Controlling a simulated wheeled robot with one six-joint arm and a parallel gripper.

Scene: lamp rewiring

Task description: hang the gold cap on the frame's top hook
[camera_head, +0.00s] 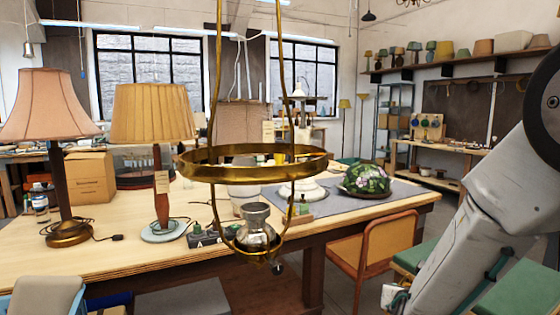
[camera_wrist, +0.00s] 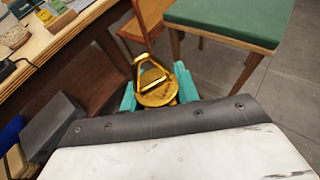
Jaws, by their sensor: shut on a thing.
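The gold cap (camera_wrist: 156,98), a round brass disc with a loop standing up from it, is between the teal fingers of my gripper (camera_wrist: 158,90) in the wrist view. The gripper is shut on it. The brass frame (camera_head: 252,173) hangs in the middle of the head view, with a wide ring and two upright rods. A silvery vessel (camera_head: 257,228) sits in its lower cradle. The rods run out of the top of the picture, so the top hook is not in view. My gripper and the cap cannot be made out in the head view.
The wooden workbench (camera_head: 408,207) stands behind the frame. It carries a pink-shaded lamp (camera_head: 45,105), a yellow-shaded lamp (camera_head: 152,112) and a floral glass shade (camera_head: 367,179). An orange chair (camera_head: 378,240) stands at the bench front. A green-topped stool (camera_wrist: 230,18) shows in the wrist view.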

